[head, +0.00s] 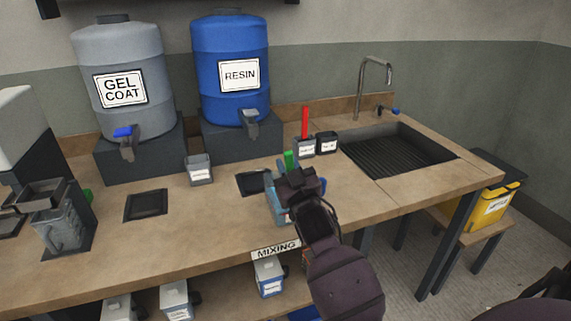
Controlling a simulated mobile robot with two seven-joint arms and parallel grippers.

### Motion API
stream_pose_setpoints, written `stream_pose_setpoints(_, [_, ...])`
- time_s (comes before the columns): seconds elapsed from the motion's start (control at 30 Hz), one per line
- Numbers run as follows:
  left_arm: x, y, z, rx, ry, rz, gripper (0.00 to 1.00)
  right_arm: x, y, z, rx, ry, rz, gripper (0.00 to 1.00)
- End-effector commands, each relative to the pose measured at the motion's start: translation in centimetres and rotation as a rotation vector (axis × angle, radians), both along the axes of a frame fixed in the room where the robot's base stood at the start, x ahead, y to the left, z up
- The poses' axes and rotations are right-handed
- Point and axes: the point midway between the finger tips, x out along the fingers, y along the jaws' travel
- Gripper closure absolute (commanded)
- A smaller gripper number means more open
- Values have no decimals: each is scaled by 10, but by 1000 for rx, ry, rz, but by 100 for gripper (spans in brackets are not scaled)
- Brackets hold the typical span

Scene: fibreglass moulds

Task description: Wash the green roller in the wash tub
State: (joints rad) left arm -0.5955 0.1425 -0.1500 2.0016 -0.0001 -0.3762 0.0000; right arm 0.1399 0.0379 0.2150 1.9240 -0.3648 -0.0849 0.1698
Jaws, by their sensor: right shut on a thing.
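My right gripper (298,184) is over the front middle of the workbench and shut on the green roller (289,159). Only a short upright green part of it shows above the gripper; the rest is hidden. A teal container (273,206) stands partly hidden behind and below the gripper; I cannot tell whether the roller touches it. A yellow tub (490,207) with a label too small to read sits on a low stand at the right. I cannot tell which container is the wash tub. My left gripper is not in view.
The sink (398,153) with its tap is at the bench's right. A red-handled tool (305,121) stands among small dark cups behind my gripper. A grey gel coat drum (121,60) and a blue resin drum (231,45) stand at the back.

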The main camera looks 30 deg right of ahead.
Motion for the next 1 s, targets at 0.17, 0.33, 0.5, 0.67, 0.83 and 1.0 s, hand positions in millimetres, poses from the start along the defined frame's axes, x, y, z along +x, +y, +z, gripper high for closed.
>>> stream_pose_setpoints(0.17, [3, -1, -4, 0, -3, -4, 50, 4, -3, -14, 0, 4, 0, 100])
stream_pose_setpoints(0.33, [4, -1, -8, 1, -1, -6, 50, 7, -6, -23, -1, 2, 0, 100])
stream_pose_setpoints(0.5, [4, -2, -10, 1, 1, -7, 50, 9, -8, -30, -1, 2, 0, 100])
stream_pose_setpoints(0.67, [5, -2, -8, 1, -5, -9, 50, 10, -9, -33, -1, 1, -1, 100])
stream_pose_setpoints(0.83, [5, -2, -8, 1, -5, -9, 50, 10, -10, -33, -1, 1, -1, 100])
stream_pose_setpoints(1.0, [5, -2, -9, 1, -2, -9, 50, 10, -10, -32, -1, 0, 0, 100])
